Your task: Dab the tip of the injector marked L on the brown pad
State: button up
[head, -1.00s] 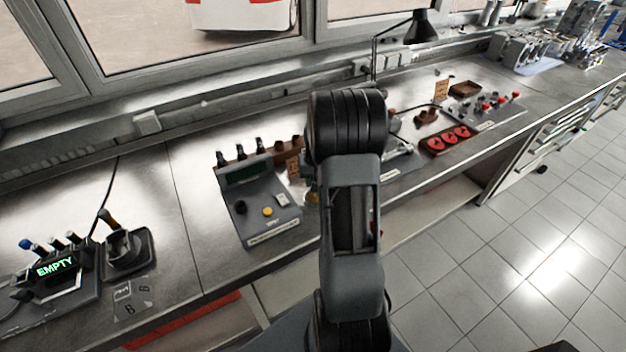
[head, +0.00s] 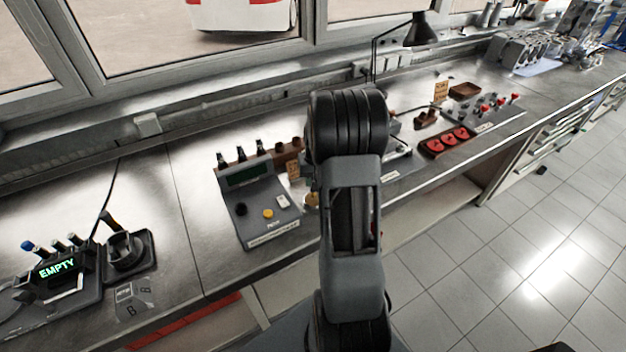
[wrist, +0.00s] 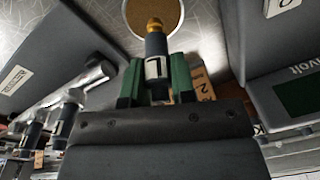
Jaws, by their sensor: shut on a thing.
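My gripper (wrist: 156,78) has green fingers and is shut on an injector (wrist: 155,45). The injector has a dark body, a brass tip and a white label whose mark reads as an upside-down L. The brown pad (wrist: 150,10) is a round disc in a metal rim at the top of the wrist view. The brass tip overlaps the pad's lower edge in that view; I cannot tell if it touches. In the head view my arm hides the gripper and the held injector, and a brownish bit of the pad (head: 312,199) shows left of the arm.
A grey test unit (head: 262,203) with a dark screen and a yellow button stands left of my arm. Several dark injectors (head: 241,154) stand behind it in a brown rack. A red tray (head: 433,147) lies to the right. A unit reading EMPTY (head: 57,268) is far left.

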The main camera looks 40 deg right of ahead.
jog(key=shift+r+p, duration=1.65)
jog(key=shift+r, duration=1.25)
